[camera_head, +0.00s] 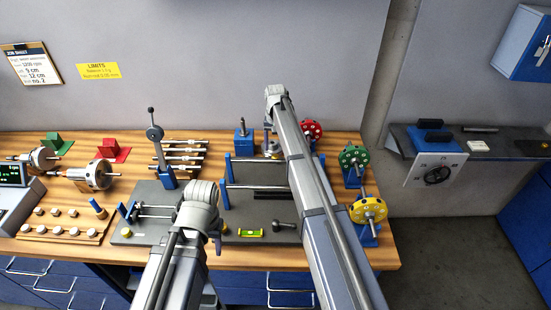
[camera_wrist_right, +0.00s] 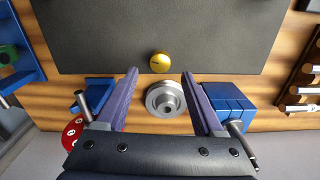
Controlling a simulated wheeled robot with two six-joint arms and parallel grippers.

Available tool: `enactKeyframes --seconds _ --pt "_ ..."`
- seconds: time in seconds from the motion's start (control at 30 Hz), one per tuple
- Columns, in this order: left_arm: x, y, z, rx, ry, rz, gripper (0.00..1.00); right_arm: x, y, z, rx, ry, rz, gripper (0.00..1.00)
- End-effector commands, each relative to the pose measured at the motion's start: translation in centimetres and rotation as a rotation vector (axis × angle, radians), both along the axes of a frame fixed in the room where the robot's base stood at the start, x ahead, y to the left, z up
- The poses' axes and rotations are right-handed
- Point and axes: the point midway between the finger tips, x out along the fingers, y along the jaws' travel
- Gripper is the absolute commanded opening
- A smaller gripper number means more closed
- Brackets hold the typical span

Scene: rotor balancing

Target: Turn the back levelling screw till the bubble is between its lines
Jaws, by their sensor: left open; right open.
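The silver round screw (camera_wrist_right: 165,98), which looks like the back levelling screw, stands at the edge of the dark plate (camera_wrist_right: 110,30) in the right wrist view. My right gripper (camera_wrist_right: 167,82) is open, with its two fingers on either side of the screw; I cannot tell whether they touch it. In the head view my right gripper (camera_head: 273,140) is at the back of the plate. The yellow-green spirit level (camera_head: 249,232) lies at the plate's front; its bubble is too small to read. My left gripper (camera_head: 217,240) points down left of it, mostly hidden behind its wrist, open.
A brass knob (camera_wrist_right: 160,62) sits just beyond the screw. Red (camera_head: 311,130), green (camera_head: 353,158) and yellow (camera_head: 368,210) discs stand on the right. A blue post (camera_head: 242,140) stands left of my right gripper.

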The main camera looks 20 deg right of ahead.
Motion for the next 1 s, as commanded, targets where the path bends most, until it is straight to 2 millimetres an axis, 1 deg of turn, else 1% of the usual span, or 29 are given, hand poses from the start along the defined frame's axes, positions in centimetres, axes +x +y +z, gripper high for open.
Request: enactKeyframes --seconds 0.03,0.2,0.3,0.4,0.67,0.77,1.0 --pt "0.0 0.0 -1.4 0.0 0.0 0.0 0.5 0.0 0.0 -1.4 0.0 0.0 0.0 0.69" --pt "0.0 0.0 -3.5 0.0 0.0 0.001 0.5 0.0 0.0 -3.5 0.0 0.0 0.0 0.69" --pt "0.0 0.0 -4.3 0.0 0.0 0.001 0.5 0.0 0.0 -4.3 0.0 0.0 0.0 0.69" --pt "0.0 0.0 -4.6 0.0 0.0 0.001 0.5 0.0 0.0 -4.6 0.0 0.0 0.0 0.69" --pt "0.0 0.0 -4.5 0.0 0.0 0.001 0.5 0.0 0.0 -4.5 0.0 0.0 0.0 0.69" --pt "0.0 0.0 -4.5 0.0 0.0 0.001 0.5 0.0 0.0 -4.5 0.0 0.0 0.0 0.6" --pt "0.0 0.0 -4.5 0.0 0.0 0.001 0.5 0.0 0.0 -4.5 0.0 0.0 0.0 0.33"
